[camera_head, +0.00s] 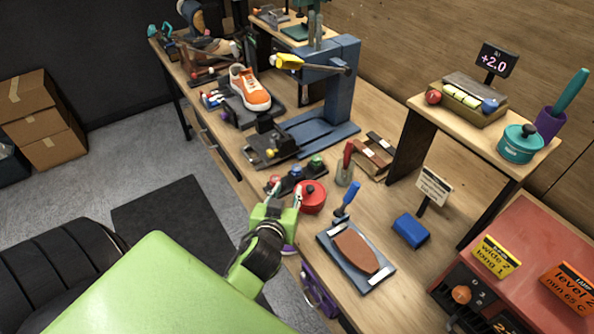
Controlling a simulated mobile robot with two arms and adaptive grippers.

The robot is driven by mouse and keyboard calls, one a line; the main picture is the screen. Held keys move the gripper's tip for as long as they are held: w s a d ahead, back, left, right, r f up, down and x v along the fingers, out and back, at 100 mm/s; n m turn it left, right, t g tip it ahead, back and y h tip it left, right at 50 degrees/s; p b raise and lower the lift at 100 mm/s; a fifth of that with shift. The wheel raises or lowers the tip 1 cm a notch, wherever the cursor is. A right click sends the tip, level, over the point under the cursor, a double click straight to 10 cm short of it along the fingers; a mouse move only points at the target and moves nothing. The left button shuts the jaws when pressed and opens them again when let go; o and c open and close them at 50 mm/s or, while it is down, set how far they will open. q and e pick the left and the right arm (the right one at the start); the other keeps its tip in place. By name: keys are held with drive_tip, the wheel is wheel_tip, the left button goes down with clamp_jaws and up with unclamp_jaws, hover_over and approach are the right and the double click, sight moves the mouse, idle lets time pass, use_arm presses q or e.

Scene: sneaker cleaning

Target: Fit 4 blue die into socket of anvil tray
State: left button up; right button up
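A dark holder (279,187) on the bench carries small knobbed pieces: a red one (275,182), a blue one (296,172) and a green one (316,161). The blue one looks like the blue die; no number is readable. Behind it, a dark block-like tray (262,150) with a yellow spot sits at the foot of the blue press (334,95); it may be the anvil tray, and its socket is not clear. My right gripper is out of view.
A red round tin (312,196) stands close right of my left gripper. A jar with a red-handled tool (345,172), a brown sole on a board (355,250) and a blue block (411,230) lie to the right. An orange sneaker (250,90) sits farther back.

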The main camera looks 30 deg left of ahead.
sight(296, 171)
use_arm(q)
drive_tip(key=x, duration=0.2)
drive_tip(key=p+x, duration=0.1)
drive_tip(key=x, duration=0.5)
drive_tip(key=shift+w+r, duration=0.3)
drive_tip(key=shift+w, duration=0.05)
drive_tip(key=shift+p+x, duration=0.45)
drive_tip(key=shift+x, duration=0.4)
drive_tip(key=shift+f+p+x, duration=0.25)
drive_tip(key=shift+p+x, duration=0.1)
drive_tip(key=shift+x, duration=1.8)
drive_tip(key=shift+s, duration=0.15)
clamp_jaws()
